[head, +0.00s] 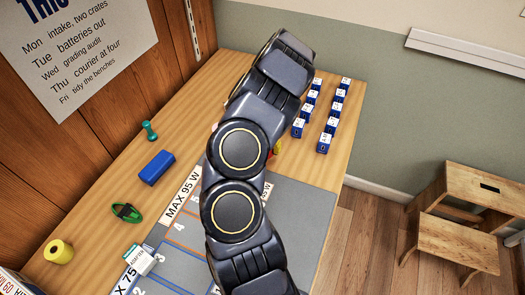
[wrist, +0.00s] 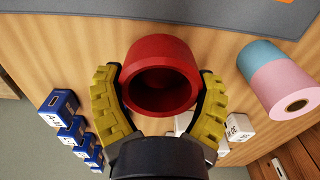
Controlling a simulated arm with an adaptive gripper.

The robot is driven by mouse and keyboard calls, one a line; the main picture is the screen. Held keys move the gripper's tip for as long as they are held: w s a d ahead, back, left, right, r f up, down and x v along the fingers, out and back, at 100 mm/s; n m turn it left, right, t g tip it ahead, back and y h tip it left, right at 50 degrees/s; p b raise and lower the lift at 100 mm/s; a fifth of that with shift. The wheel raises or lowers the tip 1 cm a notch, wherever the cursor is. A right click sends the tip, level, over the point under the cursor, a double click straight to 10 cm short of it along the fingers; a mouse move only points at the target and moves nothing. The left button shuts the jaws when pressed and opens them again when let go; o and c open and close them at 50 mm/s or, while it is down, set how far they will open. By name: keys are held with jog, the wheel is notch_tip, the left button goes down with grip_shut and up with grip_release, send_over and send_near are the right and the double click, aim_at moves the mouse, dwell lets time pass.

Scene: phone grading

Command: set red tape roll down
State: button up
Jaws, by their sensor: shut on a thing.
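The red tape roll (wrist: 162,48) is between my gripper's two yellow fingers in the wrist view, with its dark hollow opening facing the camera. My gripper (wrist: 160,78) is shut on it, one finger on each side. The wooden table (wrist: 70,48) lies beyond the roll; I cannot tell whether the roll touches it. In the head view my arm hides most of the gripper and the roll. Only a small patch of yellow finger (head: 278,147) shows at the arm's right edge, with a bit of red beside it.
A pink and blue roll (wrist: 275,80) lies right of the red roll. Blue-and-white boxes (head: 325,142) stand in rows at the table's far right. A grey mat (head: 310,225) with labelled lanes covers the near side. A blue block (head: 156,167) and yellow roll (head: 59,251) sit left.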

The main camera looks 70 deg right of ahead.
jog(key=shift+w+d+f, duration=0.15)
jog(key=shift+d+f, duration=0.2)
jog(key=shift+f, duration=0.15)
jog(key=shift+d+f, duration=0.1)
jog(key=shift+f, duration=1.5)
jog(key=shift+f, duration=0.1)
jog(key=o, duration=1.1)
